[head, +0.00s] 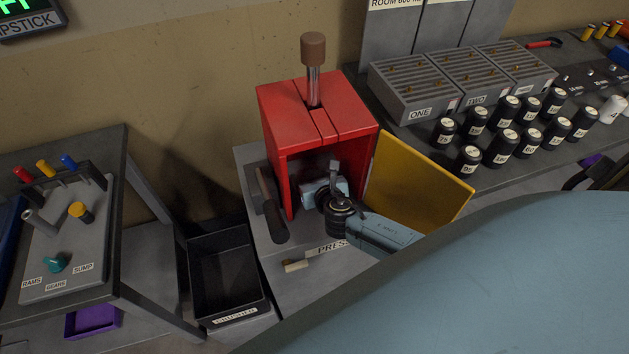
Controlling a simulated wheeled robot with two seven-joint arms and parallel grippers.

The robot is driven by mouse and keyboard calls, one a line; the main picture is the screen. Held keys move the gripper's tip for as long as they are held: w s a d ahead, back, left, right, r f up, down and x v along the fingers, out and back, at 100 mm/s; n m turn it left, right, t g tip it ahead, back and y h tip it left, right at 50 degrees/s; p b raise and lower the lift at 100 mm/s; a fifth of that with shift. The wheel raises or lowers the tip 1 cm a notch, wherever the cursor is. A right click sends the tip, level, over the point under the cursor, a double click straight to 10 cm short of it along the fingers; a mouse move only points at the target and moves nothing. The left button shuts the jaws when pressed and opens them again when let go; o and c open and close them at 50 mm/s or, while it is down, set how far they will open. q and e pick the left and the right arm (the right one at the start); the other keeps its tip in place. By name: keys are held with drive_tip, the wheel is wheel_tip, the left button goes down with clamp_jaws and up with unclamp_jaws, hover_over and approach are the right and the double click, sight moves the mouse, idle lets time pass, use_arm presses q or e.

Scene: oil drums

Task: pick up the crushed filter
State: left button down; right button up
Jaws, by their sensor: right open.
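A red press (318,110) with a brown-knobbed lever stands on a grey stand, its yellow door (415,180) swung open to the right. My right gripper (333,168) reaches into the press opening. It is open, and its fingers are partly hidden by its own wrist and the dark inside. I cannot make out a crushed filter; the inside of the press is largely hidden behind my gripper. The black tray (224,272), whose label seems to read CRUSHED, stands left of the press stand and looks empty. My left gripper is out of view.
Several upright black filters (502,146) stand on the right bench beside grey boxes labelled ONE and TWO (470,80). A dark-handled lever (270,205) is at the press's left side. A control panel (65,235) sits on the left table. My blue arm covers the lower right.

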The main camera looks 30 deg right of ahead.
drive_tip(key=shift+w+d+f, duration=0.15)
drive_tip(key=shift+w+f, duration=0.1)
drive_tip(key=shift+w, duration=0.3)
drive_tip(key=c, duration=1.2)
drive_tip(key=shift+r, duration=0.1)
